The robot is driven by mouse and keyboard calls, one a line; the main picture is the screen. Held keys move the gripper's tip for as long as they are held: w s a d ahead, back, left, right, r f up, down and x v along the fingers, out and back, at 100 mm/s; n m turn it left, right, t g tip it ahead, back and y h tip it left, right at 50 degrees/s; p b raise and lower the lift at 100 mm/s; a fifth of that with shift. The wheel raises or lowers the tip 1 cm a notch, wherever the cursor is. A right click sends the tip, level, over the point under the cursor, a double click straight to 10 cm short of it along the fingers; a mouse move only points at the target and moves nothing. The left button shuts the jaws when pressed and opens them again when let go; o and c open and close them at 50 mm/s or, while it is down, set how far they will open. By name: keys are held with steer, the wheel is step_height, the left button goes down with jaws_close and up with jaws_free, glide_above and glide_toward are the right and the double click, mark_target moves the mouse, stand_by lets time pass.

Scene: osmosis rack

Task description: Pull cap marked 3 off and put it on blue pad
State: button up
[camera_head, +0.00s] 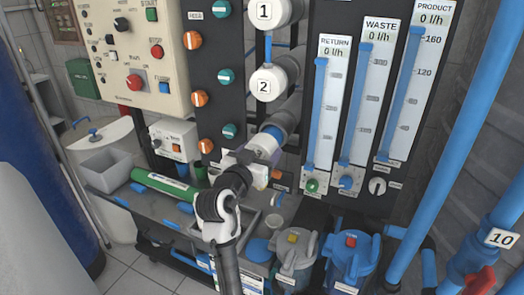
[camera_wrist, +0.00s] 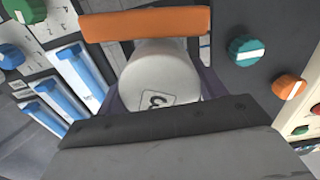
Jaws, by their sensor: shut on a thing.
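The white round cap marked 3 (camera_wrist: 158,82) is in the middle of the wrist view, between the orange finger pad (camera_wrist: 146,24) and the dark opposite finger. My gripper (camera_head: 248,160) is shut on this cap. In the head view the cap (camera_head: 263,143) is partly hidden by my gripper, at the end of the third grey housing (camera_head: 286,118). A blue part shows between them; I cannot tell whether the cap is still seated. Blue patches (camera_head: 185,208) show on the grey bench (camera_head: 160,206) below; I cannot tell which is the blue pad.
Caps 1 (camera_head: 264,12) and 2 (camera_head: 264,87) sit above on their housings. Flow meters (camera_head: 334,105) stand to the right, a knob panel (camera_head: 207,75) to the left. A green tube (camera_head: 165,185) and grey tray (camera_head: 106,170) are at the bench. Lidded containers (camera_head: 350,262) stand below right.

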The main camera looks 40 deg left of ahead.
steer(key=shift+s+d, duration=0.1)
steer(key=shift+s, duration=0.2)
steer(key=shift+b+v, duration=0.55)
steer(key=shift+v, duration=2.9)
